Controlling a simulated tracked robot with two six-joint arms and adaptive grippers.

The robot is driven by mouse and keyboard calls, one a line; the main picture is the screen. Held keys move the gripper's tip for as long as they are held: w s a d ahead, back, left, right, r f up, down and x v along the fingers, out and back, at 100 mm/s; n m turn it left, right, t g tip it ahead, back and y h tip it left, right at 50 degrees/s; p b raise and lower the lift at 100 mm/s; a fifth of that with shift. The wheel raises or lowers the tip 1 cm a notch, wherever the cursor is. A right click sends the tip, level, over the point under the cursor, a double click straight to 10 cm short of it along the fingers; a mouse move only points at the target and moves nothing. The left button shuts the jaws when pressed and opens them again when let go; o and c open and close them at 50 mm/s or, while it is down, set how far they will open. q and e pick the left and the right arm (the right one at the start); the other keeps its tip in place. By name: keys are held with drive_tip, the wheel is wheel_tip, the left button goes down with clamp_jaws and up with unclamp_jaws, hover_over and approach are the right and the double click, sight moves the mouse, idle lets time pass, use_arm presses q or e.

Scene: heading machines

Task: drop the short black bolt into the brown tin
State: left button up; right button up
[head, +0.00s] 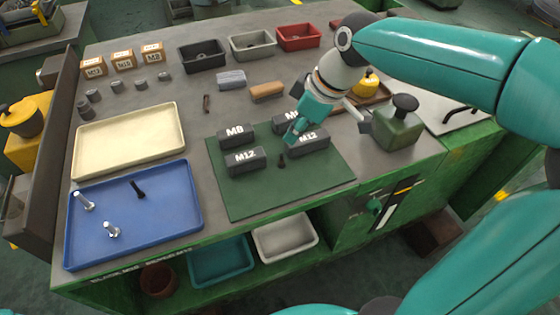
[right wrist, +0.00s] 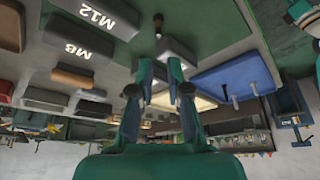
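Another black bolt (head: 138,189) lies in the blue tray (head: 180,228). A round brown tin (head: 158,280) stands on the lower shelf at the left, partly under the bench edge. My left gripper is not in view.
Dark labelled blocks (head: 243,161) crowd the mat around the bolt. A green canister (head: 398,124) stands to the right. A teal bin (head: 221,259) and a white bin (head: 286,237) sit on the shelf right of the tin. The mat's front is clear.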

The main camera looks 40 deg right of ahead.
sight(282, 154)
drive_tip(key=x, duration=0.4)
drive_tip(key=shift+f, duration=0.1)
drive_tip(key=shift+s+d+p+x, duration=0.1)
drive_tip(key=shift+p+x, duration=0.05)
drive_tip(key=shift+x, duration=1.3)
drive_tip(key=shift+s+d+p+x, duration=0.1)
drive_tip(key=shift+d+p+x, duration=0.05)
drive_tip(key=shift+x, duration=1.25)
drive_tip(key=shift+f, duration=0.15)
clamp_jaws()
